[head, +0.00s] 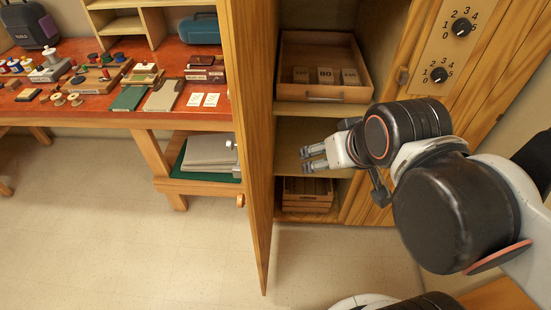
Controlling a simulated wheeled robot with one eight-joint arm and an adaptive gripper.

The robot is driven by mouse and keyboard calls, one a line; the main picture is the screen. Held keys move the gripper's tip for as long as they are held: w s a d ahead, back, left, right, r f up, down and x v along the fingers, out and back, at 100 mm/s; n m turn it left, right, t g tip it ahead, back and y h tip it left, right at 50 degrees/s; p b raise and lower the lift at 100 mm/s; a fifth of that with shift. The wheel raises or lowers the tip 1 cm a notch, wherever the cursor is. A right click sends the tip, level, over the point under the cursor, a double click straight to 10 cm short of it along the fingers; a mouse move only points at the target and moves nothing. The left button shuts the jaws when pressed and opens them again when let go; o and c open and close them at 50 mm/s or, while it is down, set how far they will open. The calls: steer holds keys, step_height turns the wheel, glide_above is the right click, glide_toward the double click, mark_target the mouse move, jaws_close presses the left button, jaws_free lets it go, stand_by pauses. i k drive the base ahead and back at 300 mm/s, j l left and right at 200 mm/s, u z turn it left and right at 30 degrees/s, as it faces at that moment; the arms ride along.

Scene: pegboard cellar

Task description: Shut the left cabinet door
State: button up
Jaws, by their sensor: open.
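The left cabinet door (247,140) is wooden and stands wide open, seen nearly edge-on, left of the cabinet opening. A small round knob (240,201) shows at its left face, low down. My gripper (305,159) is open and empty, in front of the cabinet's middle shelf (291,135), to the right of the door and apart from it. Its fingers point left toward the door's inner side. The wooden cabinet (385,75) has its left compartment exposed. My arm hides part of the cabinet's lower right.
A wooden tray (324,93) with numbered blocks sits on the upper shelf. A slatted crate (307,195) is at the bottom. Two dials (462,27) are on the right panel. A red-topped workbench (80,109) with many small items stands left. The floor (120,230) before it is clear.

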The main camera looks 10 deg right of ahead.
mark_target(245, 25)
steer(key=j+z, duration=0.1)
steer(key=z, duration=1.35)
steer(key=k+z, duration=0.1)
steer(key=z, duration=0.65)
steer(key=j+z, duration=0.1)
steer(key=z, duration=0.6)
steer(key=k+z, duration=0.1)
steer(key=z, duration=0.65)
steer(key=l+z, duration=0.1)
steer(key=z, duration=0.65)
steer(key=k+l+z, duration=0.1)
steer(key=z, duration=1.35)
steer(key=l+u, duration=0.15)
steer(key=u, duration=0.3)
steer(key=l+u, duration=0.15)
steer(key=u, duration=0.9)
steer(key=k+l+u, duration=0.1)
steer(key=u, duration=1.55)
steer(key=k+u, duration=0.1)
steer(key=u, duration=0.45)
steer(key=j+u, duration=0.1)
steer(key=u, duration=1)
steer(key=j+u, duration=0.15)
steer(key=u, duration=0.4)
steer(key=k, duration=0.05)
